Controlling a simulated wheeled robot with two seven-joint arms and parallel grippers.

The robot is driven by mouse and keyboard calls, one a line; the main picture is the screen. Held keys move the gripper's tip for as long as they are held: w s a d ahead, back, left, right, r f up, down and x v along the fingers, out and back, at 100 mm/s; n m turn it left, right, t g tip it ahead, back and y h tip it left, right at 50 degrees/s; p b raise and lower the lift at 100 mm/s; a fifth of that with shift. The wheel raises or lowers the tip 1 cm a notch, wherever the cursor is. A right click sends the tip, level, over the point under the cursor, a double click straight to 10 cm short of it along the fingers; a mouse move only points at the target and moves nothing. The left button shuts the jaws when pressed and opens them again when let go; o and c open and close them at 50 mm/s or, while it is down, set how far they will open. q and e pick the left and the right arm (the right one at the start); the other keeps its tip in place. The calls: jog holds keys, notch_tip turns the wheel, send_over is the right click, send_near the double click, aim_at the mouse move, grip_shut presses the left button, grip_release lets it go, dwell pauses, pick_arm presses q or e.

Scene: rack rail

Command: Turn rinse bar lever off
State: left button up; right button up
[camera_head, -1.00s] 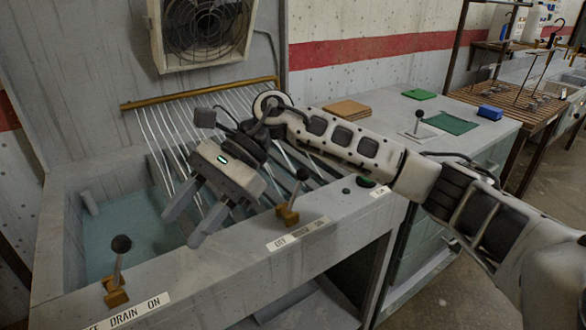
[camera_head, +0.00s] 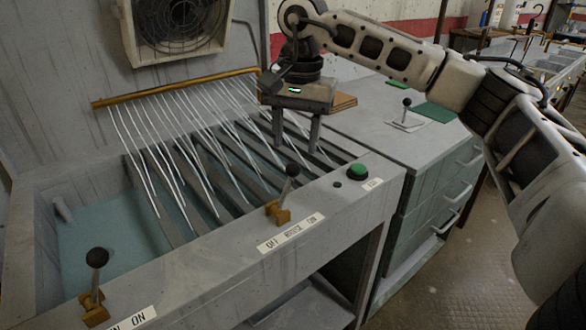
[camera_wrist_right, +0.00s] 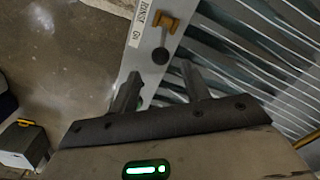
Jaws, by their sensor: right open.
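The rinse lever (camera_head: 289,186) stands on a brass base (camera_head: 277,212) on the sink's front ledge, its black knob leaning right, toward ON on the label (camera_head: 290,233). Thin streams of water fall from the brass rinse bar (camera_head: 175,88). My right gripper (camera_head: 297,148) is open and empty, pointing down over the slatted rack, behind and above the knob and apart from it. In the right wrist view the knob (camera_wrist_right: 160,56) lies just beyond the gap between my open fingers (camera_wrist_right: 160,84), with the brass base (camera_wrist_right: 165,20) farther out. My left gripper is not in view.
A drain lever (camera_head: 95,275) stands at the ledge's left end. A green button (camera_head: 358,172) sits right of the rinse lever. A grey cabinet (camera_head: 400,150) adjoins the sink, with another lever (camera_head: 406,108) on top. A fan (camera_head: 175,30) hangs behind.

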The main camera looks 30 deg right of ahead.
aim_at(293, 163)
jog(key=f, duration=0.7)
jog(key=shift+w+a+f, duration=0.15)
jog(key=shift+w+f, duration=0.05)
grip_shut()
